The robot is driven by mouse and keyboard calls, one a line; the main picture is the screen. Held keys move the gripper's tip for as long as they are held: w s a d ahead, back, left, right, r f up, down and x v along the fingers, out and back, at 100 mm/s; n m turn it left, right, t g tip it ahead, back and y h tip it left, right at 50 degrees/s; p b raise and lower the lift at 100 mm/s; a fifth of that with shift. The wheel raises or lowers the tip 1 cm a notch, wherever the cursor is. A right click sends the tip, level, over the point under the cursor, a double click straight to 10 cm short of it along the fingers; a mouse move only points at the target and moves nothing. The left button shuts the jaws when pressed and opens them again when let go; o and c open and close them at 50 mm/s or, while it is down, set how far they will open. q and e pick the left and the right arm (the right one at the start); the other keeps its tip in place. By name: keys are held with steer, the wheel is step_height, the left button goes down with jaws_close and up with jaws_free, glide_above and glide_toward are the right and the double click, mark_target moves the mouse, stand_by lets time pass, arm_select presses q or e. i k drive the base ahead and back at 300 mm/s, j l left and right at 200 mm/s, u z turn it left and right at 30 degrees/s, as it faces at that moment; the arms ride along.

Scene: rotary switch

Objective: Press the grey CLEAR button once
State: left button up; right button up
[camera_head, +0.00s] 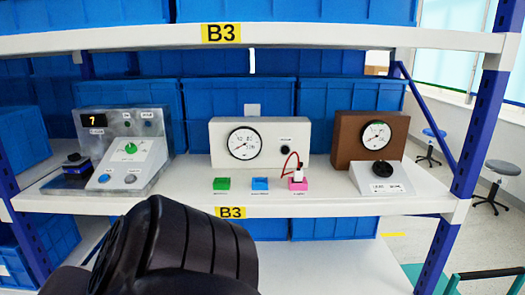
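A grey control box (108,125) stands at the left of the shelf. A large black rounded part of my own body (180,245) fills the lower left, below and in front of the box. Neither gripper's fingers are in view.
Blue bins stand behind; blue posts flank the shelf.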

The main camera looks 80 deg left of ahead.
mark_target(130, 178)
steer(key=u, duration=3.45)
